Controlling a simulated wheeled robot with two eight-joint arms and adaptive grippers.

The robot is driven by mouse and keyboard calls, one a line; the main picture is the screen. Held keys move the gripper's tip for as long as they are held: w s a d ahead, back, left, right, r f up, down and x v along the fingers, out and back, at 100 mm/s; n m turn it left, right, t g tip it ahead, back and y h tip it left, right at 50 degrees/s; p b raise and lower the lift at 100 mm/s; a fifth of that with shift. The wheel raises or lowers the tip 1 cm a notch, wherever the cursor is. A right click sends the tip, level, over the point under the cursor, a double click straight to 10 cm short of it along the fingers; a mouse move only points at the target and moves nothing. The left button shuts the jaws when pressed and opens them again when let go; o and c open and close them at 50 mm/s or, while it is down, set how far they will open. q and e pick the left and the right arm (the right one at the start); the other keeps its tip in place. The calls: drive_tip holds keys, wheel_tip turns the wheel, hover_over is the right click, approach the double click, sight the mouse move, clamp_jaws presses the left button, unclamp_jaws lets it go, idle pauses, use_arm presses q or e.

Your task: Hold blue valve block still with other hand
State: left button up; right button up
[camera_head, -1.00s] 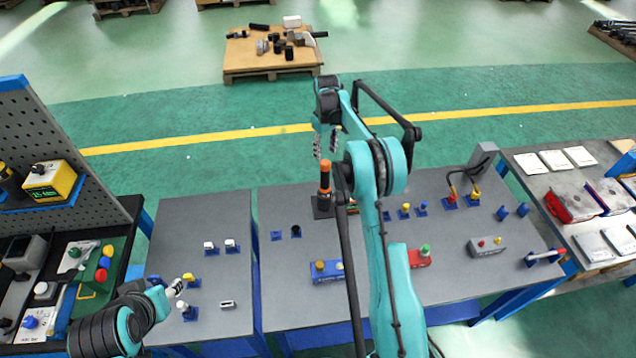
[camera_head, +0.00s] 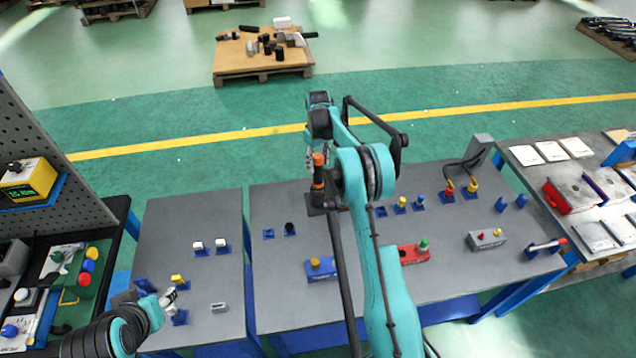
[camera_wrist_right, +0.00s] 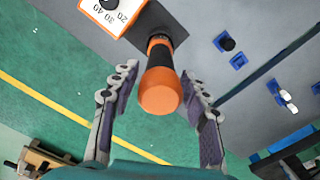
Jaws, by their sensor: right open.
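The blue valve block (camera_head: 321,269) with a yellow knob on top sits on the grey middle table in the head view, near its front edge. Neither gripper touches it. My right gripper (camera_head: 318,156) is beyond it, at an upright orange and black handle (camera_head: 318,180) on a dark base. In the right wrist view my right gripper (camera_wrist_right: 160,95) is open, with the orange and black handle (camera_wrist_right: 160,85) between its spread fingers. My left gripper (camera_head: 171,299) is low over the left table, close to small blue-based knobs; its fingers are too small to judge.
A red block with a green knob (camera_head: 414,252) and a grey box (camera_head: 486,240) stand right of the valve block, past my right arm. Small switches (camera_head: 222,246) dot the left table. A pegboard (camera_head: 45,170) rises at the left.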

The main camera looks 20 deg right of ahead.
clamp_jaws()
drive_tip(key=shift+r, duration=0.1)
drive_tip(key=shift+r, duration=0.1)
drive_tip(key=shift+r, duration=0.15)
drive_tip(key=shift+r+p, duration=2.8)
drive_tip(key=shift+r, duration=2.6)
